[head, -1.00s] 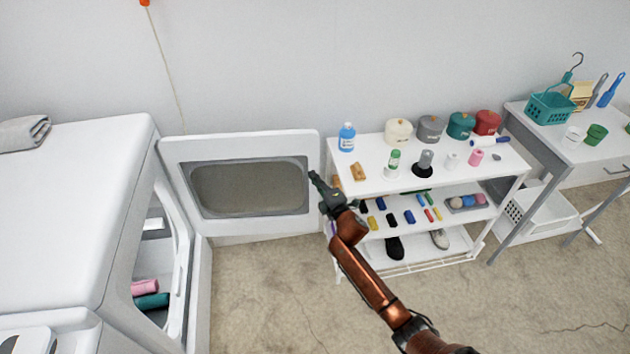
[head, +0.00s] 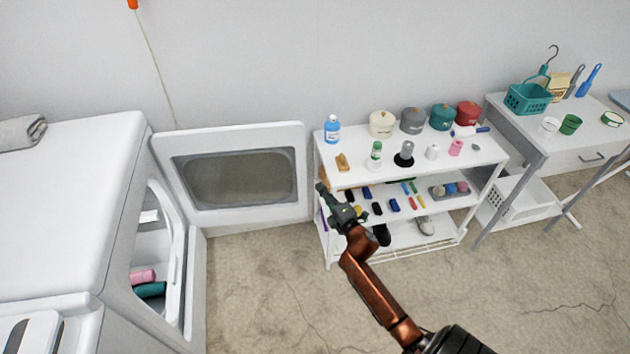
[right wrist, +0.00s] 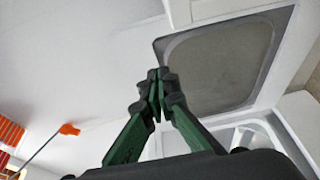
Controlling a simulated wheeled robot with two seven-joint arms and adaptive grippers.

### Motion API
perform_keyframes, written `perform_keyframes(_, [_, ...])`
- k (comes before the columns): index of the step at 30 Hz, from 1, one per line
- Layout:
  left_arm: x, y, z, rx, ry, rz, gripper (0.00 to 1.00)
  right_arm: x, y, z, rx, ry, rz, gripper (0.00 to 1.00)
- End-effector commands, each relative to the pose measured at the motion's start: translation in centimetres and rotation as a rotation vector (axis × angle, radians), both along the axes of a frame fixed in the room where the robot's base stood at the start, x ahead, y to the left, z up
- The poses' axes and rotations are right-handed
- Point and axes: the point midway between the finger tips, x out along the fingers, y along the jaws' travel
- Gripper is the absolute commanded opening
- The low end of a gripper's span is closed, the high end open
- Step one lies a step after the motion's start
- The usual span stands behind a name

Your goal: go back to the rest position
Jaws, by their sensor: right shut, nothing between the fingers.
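My right gripper (head: 322,190) is at the end of the copper-coloured arm in the head view, in front of the left end of the white shelf rack (head: 325,170). In the right wrist view its green and black fingers (right wrist: 157,75) meet at the tips, shut with nothing between them. Behind them in that view is the open dryer door (right wrist: 275,25) with its grey window. My left gripper is not in view.
The white dryer (head: 70,200) stands at the left, its open door (head: 235,217) reaching towards the rack. Pink and teal rolled cloths lie inside. The rack holds bottles, canisters and small items. A grey-white desk (head: 540,140) stands at the right. The floor (head: 270,290) in front is clear.

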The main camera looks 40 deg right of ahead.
Motion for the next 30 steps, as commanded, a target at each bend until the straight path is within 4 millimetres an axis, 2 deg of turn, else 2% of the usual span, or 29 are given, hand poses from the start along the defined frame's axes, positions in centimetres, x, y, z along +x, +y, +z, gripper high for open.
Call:
perform_keyframes(9, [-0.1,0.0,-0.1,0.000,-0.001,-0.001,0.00,-0.3,0.0,-0.3,0.005,0.003,-0.001,0.00])
perform_keyframes(11, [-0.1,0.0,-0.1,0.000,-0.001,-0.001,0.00,-0.5,0.0,-1.2,0.022,0.016,-0.004,0.00])
perform_keyframes(13, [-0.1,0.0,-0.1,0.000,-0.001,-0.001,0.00,-1.2,0.1,-3.5,0.066,0.048,-0.013,0.00])
perform_keyframes(14, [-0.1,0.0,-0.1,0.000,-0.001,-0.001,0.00,-1.6,0.1,-4.9,0.093,0.068,-0.019,0.00])
perform_keyframes(17, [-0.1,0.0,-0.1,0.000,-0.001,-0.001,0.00,-3.6,0.5,-10.8,0.211,0.153,-0.051,0.00])
perform_keyframes(18, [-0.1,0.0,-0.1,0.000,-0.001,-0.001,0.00,-4.7,0.8,-13.5,0.263,0.192,-0.067,0.00])
perform_keyframes(20, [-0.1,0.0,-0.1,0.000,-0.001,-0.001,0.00,-6.6,1.3,-17.5,0.343,0.249,-0.096,0.00])
perform_keyframes(24, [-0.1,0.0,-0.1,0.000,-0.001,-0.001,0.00,-11.8,2.8,-26.2,0.518,0.383,-0.178,0.00])
perform_keyframes(26, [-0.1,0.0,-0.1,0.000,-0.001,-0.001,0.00,-14.4,3.7,-29.7,0.588,0.439,-0.218,0.00])
perform_keyframes(30, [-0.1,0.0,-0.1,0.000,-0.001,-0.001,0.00,-21.2,6.0,-37.1,0.741,0.567,-0.323,0.00])
